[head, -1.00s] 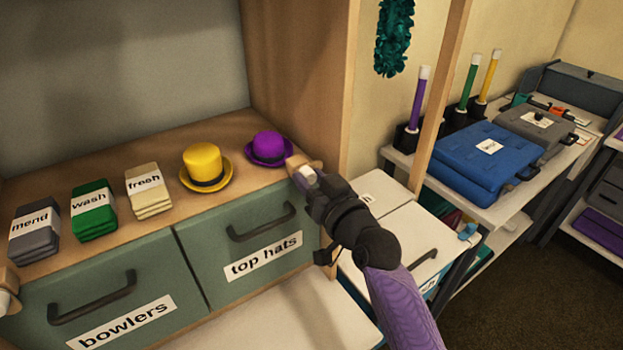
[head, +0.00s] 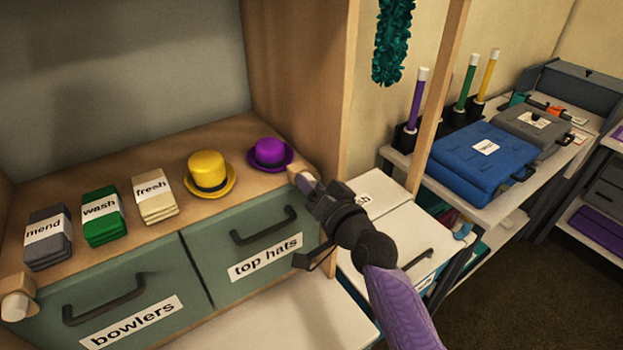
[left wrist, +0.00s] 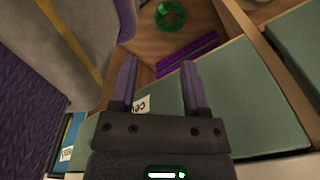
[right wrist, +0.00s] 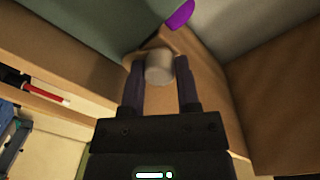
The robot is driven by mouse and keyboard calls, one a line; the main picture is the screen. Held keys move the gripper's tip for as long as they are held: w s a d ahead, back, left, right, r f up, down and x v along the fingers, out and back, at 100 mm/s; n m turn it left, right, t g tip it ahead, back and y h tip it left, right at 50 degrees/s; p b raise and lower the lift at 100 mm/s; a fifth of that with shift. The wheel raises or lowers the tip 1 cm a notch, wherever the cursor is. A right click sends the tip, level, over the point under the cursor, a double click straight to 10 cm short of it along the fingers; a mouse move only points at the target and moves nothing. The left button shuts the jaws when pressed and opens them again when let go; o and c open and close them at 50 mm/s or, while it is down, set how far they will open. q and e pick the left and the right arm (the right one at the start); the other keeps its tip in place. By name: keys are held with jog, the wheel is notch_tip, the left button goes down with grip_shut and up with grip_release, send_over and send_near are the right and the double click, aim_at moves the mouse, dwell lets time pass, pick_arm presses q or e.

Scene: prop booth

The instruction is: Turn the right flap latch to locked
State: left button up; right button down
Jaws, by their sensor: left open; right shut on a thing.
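The right flap latch is a small wooden block (head: 299,171) at the right end of the shelf edge, beside the purple hat. Its pale round knob (right wrist: 159,68) lies between my right fingers in the right wrist view. My right gripper (head: 312,186) is shut on this knob; it also shows in the right wrist view (right wrist: 162,88). The gripper partly hides the latch in the head view, and I cannot tell its exact angle. My left gripper (left wrist: 160,82) is open and empty in the left wrist view, and out of the head view.
A matching left latch (head: 17,295) sits at the shelf's left end. A yellow hat (head: 207,170), a purple hat (head: 269,152) and cloth stacks (head: 102,215) stand on the shelf. Drawers marked bowlers (head: 120,290) and top hats (head: 250,240) are below. A wooden post (head: 436,100) stands right.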

jog(key=m+p, duration=0.1)
jog(key=m, duration=0.4)
jog(key=m+p, duration=0.1)
jog(key=m, duration=0.5)
jog(key=shift+g+y+p, duration=0.3)
jog(key=shift+y+p, duration=0.1)
jog(key=shift+m, duration=0.3)
jog(key=shift+c, duration=1.6)
grip_release()
jog(key=shift+d, duration=0.15)
